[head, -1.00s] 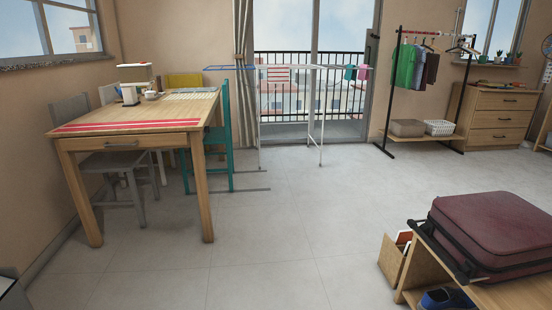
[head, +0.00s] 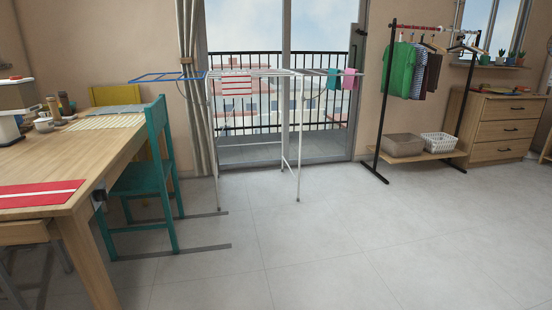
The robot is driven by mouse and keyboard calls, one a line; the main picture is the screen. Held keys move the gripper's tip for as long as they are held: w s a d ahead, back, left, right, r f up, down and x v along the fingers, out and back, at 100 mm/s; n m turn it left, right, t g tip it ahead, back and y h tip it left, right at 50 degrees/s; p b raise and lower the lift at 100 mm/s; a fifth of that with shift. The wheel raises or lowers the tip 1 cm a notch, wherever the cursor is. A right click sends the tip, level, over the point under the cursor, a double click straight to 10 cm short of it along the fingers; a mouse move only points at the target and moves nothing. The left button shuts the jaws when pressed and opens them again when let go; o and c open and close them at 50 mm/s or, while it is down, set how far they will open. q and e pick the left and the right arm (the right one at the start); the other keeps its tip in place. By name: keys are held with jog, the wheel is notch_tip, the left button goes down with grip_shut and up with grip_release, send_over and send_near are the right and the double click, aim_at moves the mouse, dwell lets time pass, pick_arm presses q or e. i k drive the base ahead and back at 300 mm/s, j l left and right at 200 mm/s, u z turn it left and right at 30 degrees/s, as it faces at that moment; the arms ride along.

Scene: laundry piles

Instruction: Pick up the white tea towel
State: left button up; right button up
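A white cloth with red stripes (head: 237,83) hangs over the near left part of the white drying rack (head: 299,135), in front of the balcony door. It is the only mostly white cloth I can make out, and it looks like a tea towel. A teal cloth (head: 334,79) and a pink cloth (head: 349,78) hang at the rack's right end. Neither of my grippers shows in the head view, so I cannot see their state. The rack stands some way off across the floor.
A wooden table (head: 75,165) with a red runner (head: 38,194) stands close on the left, with a teal chair (head: 152,180) beside it. A clothes rail (head: 379,110) and a drawer chest (head: 498,125) stand at the right. The floor (head: 350,240) ahead and right is clear.

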aim_at(235, 85)
jog(key=i, duration=1.1)
jog(key=i+l+u, duration=0.15)
jog(key=i, duration=1)
